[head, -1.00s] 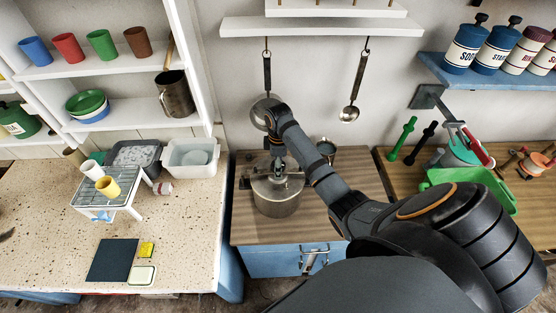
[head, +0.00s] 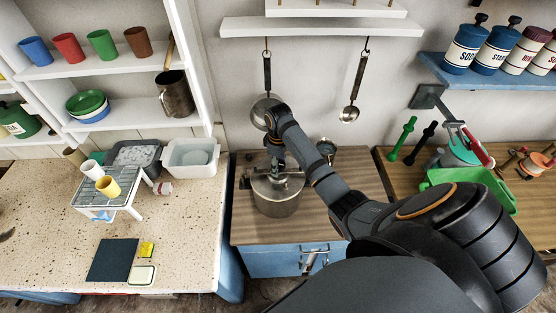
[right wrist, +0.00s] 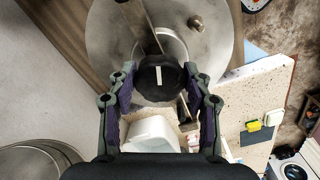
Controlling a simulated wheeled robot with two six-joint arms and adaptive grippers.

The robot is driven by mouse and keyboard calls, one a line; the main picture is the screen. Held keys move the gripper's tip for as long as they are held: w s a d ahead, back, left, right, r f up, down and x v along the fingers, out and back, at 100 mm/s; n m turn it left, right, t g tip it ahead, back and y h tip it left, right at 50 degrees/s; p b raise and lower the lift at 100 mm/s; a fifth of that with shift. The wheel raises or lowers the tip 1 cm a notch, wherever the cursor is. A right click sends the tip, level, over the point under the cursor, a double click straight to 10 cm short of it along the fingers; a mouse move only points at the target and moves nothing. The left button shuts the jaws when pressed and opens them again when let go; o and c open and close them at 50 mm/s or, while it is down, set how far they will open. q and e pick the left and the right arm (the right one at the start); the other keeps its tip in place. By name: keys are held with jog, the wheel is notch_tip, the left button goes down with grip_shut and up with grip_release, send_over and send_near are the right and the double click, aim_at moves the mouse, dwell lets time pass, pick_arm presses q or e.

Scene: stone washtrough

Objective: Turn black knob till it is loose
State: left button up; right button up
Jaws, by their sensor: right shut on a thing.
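A metal pressure pot (head: 277,207) stands on the wooden counter, and its round lid (right wrist: 105,40) fills the top of the right wrist view. A metal bar (right wrist: 138,22) crosses the lid. The black knob (right wrist: 152,89), with a white line on top, sits over the bar. My right gripper (right wrist: 160,76) has its fingers on either side of the knob and is shut on it. In the head view my right gripper (head: 276,170) is above the pot, and the knob is hard to make out there. My left gripper is in neither view.
A small round metal item (head: 326,149) stands behind the pot. A ladle (head: 349,113) hangs on the wall. A speckled counter (head: 190,250) with a rack (head: 108,188) and basins lies left. Bare wooden counter (head: 355,172) lies right of the pot.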

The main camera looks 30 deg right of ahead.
jog(key=n, duration=1.6)
jog(key=o, duration=0.9)
